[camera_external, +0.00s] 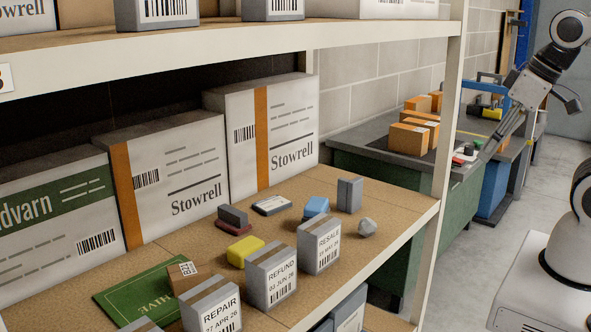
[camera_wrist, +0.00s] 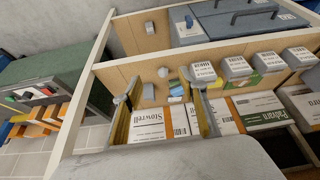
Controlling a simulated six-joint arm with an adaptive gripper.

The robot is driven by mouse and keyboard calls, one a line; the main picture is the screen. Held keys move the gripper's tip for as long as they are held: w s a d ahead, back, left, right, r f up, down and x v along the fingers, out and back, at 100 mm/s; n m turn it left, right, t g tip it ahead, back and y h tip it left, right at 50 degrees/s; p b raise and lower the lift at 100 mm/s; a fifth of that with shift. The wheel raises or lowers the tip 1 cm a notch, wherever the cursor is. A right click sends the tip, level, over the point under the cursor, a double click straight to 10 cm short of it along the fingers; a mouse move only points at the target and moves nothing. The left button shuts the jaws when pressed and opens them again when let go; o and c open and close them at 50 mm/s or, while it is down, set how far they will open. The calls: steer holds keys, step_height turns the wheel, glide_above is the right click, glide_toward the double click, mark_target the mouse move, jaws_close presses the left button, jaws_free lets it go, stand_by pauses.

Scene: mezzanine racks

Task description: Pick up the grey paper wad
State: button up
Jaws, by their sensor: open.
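The grey paper wad (camera_external: 367,227) is a small crumpled ball on the brown shelf board (camera_external: 400,204), near its right front edge. It stands apart from the grey box behind it. It also shows in the wrist view as a pale lump (camera_wrist: 163,72), just beyond the gap between the fingers. My gripper (camera_wrist: 160,92) is open and empty, with one finger on each side of the picture's middle. In the external view my gripper (camera_external: 492,148) hangs outside the rack at the upper right, well away from the wad.
Near the wad are a grey box (camera_external: 350,194), a blue block (camera_external: 316,207) and the RESALE carton (camera_external: 319,246). A white rack post (camera_external: 445,130) stands at the shelf's right. The upper shelf (camera_external: 250,42) overhangs. A workbench (camera_external: 360,150) with orange boxes is behind.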

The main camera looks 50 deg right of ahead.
steer(key=w+f+n+g, duration=0.2)
steer(key=w+f+g, duration=0.1)
steer(key=f, duration=0.2)
steer(key=n+t+h, duration=0.2)
steer(key=n+h, duration=0.3)
steer(key=n, duration=0.9)
glide_toward(369, 222)
step_height(369, 222, down, 2)
steer(key=d, duration=0.1)
steer(key=shift+w, duration=0.3)
steer(key=shift+f, duration=0.1)
steer(key=shift+x, duration=1.3)
steer(key=shift+w+f, duration=0.1)
